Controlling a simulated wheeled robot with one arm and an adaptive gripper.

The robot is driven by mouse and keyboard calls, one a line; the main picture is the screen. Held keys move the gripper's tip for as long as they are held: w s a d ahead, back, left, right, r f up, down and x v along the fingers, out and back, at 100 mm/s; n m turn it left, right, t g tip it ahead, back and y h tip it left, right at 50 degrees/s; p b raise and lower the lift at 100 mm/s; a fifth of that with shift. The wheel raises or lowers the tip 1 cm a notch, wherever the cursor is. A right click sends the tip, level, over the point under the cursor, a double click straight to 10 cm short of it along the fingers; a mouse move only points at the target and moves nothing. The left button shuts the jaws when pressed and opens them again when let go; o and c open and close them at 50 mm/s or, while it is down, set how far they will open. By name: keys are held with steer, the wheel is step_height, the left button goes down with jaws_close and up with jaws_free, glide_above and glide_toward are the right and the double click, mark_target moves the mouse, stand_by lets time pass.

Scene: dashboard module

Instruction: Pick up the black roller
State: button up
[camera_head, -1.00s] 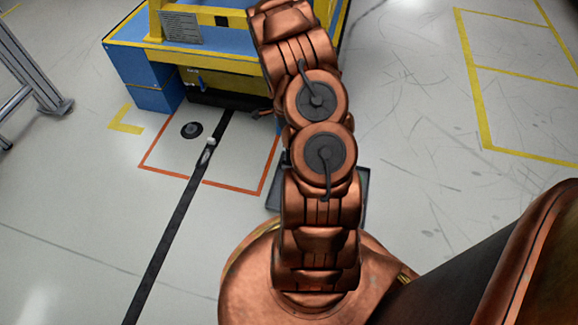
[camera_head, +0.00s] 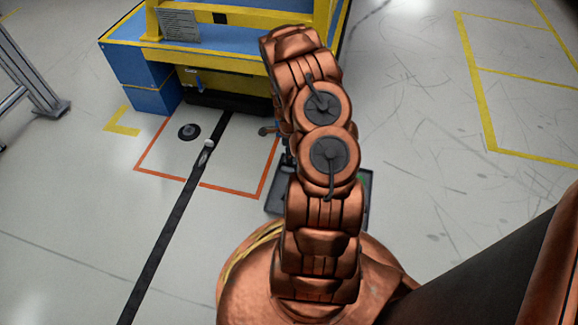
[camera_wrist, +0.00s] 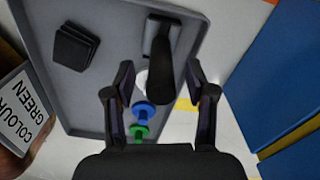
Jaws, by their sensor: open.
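The black roller (camera_wrist: 165,80) lies at the middle of the wrist view, over a grey tray (camera_wrist: 105,20), with a dark blocky part at its far end. My gripper (camera_wrist: 160,84) is open, with one finger on each side of the roller's near part in the picture. I cannot tell how far below the fingers the roller is, and no contact shows. In the head view my arm covers the gripper and most of the dark tray (camera_head: 367,200).
In the tray are stacked black pads (camera_wrist: 74,47), a blue knob (camera_wrist: 143,110) and a green knob (camera_wrist: 138,131). A white label (camera_wrist: 20,108) is at left, blue panels (camera_wrist: 285,75) at right. A blue-and-yellow workstation (camera_head: 235,60) stands ahead; floor at right is clear.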

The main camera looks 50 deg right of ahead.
steer(key=shift+f, duration=0.4)
steer(key=shift+r, duration=0.1)
steer(key=shift+c, duration=0.4)
jaws_close()
